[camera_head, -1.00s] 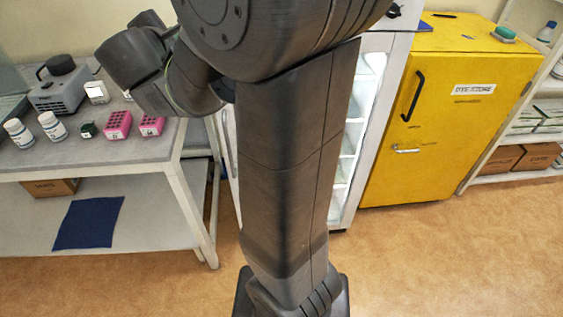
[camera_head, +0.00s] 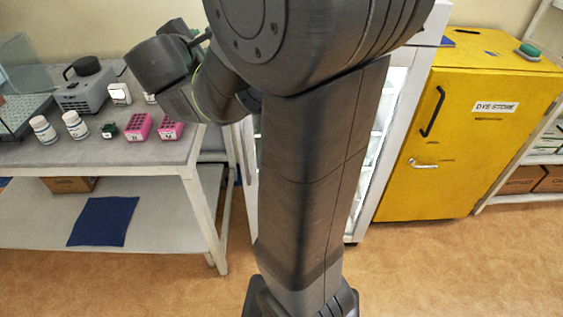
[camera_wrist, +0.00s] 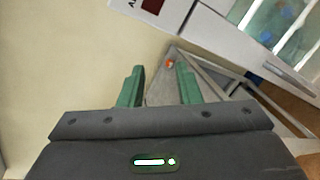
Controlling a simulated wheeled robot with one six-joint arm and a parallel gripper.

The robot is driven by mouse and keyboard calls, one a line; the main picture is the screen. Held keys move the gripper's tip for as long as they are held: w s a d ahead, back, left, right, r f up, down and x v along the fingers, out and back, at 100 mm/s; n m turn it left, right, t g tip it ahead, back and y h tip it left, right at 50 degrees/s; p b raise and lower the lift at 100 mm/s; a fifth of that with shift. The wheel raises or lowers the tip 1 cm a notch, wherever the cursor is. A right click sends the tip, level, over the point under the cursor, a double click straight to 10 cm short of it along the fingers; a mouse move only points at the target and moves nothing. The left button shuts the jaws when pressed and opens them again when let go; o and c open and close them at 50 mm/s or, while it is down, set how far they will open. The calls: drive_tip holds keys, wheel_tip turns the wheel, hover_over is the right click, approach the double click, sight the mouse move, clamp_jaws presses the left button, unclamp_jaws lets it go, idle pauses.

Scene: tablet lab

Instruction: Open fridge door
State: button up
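The white fridge (camera_head: 412,115) stands behind my arm in the head view. Its bright shelved inside shows in a strip right of the arm; the arm hides most of its front. In the wrist view the fridge's pale frame (camera_wrist: 240,48) and glass-like front (camera_wrist: 275,22) are at the upper right.
A grey bench (camera_head: 165,152) with bottles, pink racks (camera_head: 138,126) and a grey device (camera_head: 82,95) stands left of the fridge. A yellow dye store cabinet (camera_head: 465,150) stands close on its right. The tan floor (camera_head: 450,275) in front is clear.

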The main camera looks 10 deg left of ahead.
wheel_tip(320, 180, down, 19)
drive_tip(key=d+m+g+y+b, duration=0.25)
drive_tip(key=g+b, duration=0.25)
drive_tip(key=b, duration=0.3)
drive_tip(key=m+t+y+b, duration=0.3)
drive_tip(key=m+y+b, duration=0.6)
drive_tip(key=m+b, duration=0.75)
approach(245, 149)
drive_tip(key=w+a+n+b, duration=0.1)
drive_tip(key=w+a+b, duration=0.1)
drive_tip(key=w+a, duration=0.1)
drive_tip(key=w+a+n+b, duration=0.1)
drive_tip(key=w+a, duration=0.3)
drive_tip(key=shift+w+a+r+b, duration=0.1)
drive_tip(key=shift+w+a+b, duration=0.15)
drive_tip(key=shift+w+b, duration=0.1)
drive_tip(key=shift+c, duration=0.4)
drive_tip(key=shift+n, duration=0.3)
clamp_jaws()
